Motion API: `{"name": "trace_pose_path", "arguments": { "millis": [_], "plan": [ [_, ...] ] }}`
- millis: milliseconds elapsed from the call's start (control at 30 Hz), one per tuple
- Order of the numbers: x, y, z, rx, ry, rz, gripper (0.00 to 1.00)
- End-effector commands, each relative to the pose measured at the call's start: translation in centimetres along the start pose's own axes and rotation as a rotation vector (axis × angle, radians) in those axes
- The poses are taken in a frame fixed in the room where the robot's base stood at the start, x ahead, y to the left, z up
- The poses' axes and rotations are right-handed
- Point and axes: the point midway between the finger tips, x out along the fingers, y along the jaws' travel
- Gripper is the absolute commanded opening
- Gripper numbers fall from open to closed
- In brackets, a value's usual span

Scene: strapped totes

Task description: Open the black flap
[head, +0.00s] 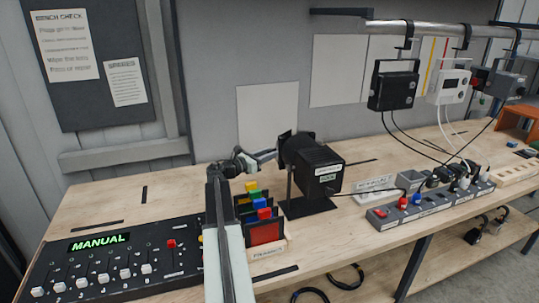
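A black box-shaped lamp-like unit (316,165) with a pale label on its side stands on a black base plate on the wooden bench, right of the picture's middle. A thin black flap (285,143) shows at its left end; how far it stands open is hard to tell. My arm rises from the bottom and bends right. My gripper (270,155) is at the flap's left side, very close to it. I cannot tell whether it touches. The fingers are too small and dark to show whether they are open or shut.
A rack of coloured cards (265,232) stands just below the unit. A control panel (105,262) reading MANUAL lies at left. A power strip (430,205) with plugs and cables lies at right. Boxes hang from a rail (450,30). Bare bench (130,200) lies at left.

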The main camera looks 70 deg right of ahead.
Motion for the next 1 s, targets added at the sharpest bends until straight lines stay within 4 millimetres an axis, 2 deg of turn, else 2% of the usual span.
{"name": "trace_pose_path", "arguments": {
  "millis": [33,133,167,1000],
  "plan": [
    [0.00,-0.02,0.00,0.000,0.000,0.000,0.29],
    [0.01,-0.03,0.00,0.000,0.000,-0.001,0.01],
    [0.01,-0.04,0.00,0.000,0.000,-0.001,0.00],
    [0.11,-0.12,-0.01,0.000,0.000,-0.003,0.00]
  ]
}}
